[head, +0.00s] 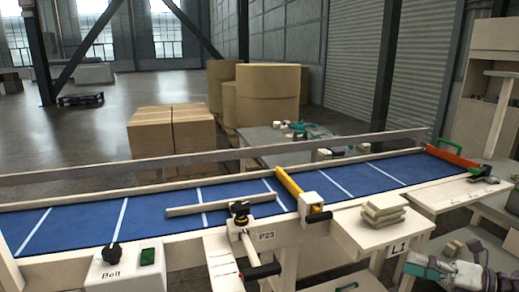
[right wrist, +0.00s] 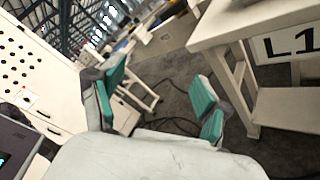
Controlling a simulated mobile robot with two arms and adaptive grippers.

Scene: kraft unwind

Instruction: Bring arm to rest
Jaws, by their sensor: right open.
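My right gripper (head: 447,266) is low at the bottom right of the head view, beside and below the shelf marked L1. In the right wrist view the same gripper (right wrist: 160,92) has its two teal-padded fingers wide apart. Only dark floor and cables show between them, so it is open and empty. My left gripper is not seen for sure in either view.
A blue conveyor belt (head: 150,214) crosses the head view, with a yellow bar (head: 289,186) over it. The L1 shelf (head: 372,234) holds stacked pale blocks (head: 383,209). In the wrist view, a white table (right wrist: 258,22) stands right and a perforated panel (right wrist: 36,70) left.

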